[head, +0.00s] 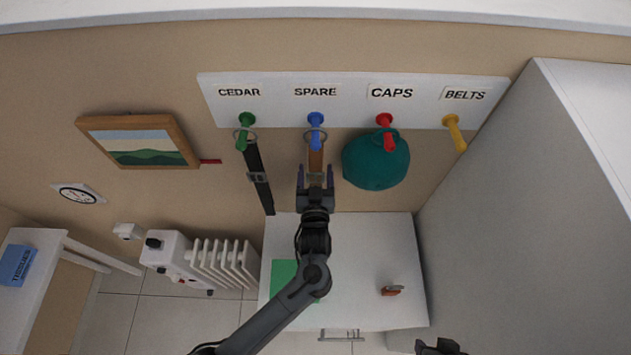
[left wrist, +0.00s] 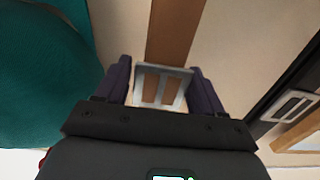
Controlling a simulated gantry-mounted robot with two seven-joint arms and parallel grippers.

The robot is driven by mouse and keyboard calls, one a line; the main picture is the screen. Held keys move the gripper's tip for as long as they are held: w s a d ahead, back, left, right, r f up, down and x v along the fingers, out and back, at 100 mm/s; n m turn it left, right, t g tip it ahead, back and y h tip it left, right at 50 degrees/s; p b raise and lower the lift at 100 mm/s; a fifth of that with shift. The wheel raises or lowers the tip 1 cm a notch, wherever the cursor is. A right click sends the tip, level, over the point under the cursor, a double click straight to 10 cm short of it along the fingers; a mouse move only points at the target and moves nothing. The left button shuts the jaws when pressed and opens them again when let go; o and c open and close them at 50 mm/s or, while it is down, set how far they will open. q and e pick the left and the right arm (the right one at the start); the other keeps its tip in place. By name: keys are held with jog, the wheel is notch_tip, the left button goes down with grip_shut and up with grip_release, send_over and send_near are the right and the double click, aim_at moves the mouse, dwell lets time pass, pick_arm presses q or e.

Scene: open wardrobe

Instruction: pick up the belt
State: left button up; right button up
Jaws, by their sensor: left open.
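A brown belt (head: 315,160) hangs from the blue peg (head: 316,122) under the SPARE label. In the left wrist view, the brown strap (left wrist: 176,30) ends in a silver buckle (left wrist: 162,86). A black belt (head: 258,170) hangs from the green peg (head: 245,124) under CEDAR; its buckle also shows in the left wrist view (left wrist: 291,106). The yellow peg (head: 454,130) under BELTS is bare. My left gripper (head: 315,182) is open, with the brown belt's buckle between its fingers (left wrist: 164,84); contact cannot be told. A dark part of my right arm (head: 440,347) shows at the bottom edge, jaws unclear.
A teal cap (head: 376,162) hangs from the red peg (head: 384,120), close to the right of the brown belt. A white cabinet (head: 360,250) stands below with a green sheet (head: 283,272) and a small reddish object (head: 391,290) on it. A tall white panel (head: 510,200) bounds the right.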

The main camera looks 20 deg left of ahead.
pick_arm(q)
jog(key=shift+x, duration=1.1)
jog(key=shift+s, duration=0.1)
grip_shut()
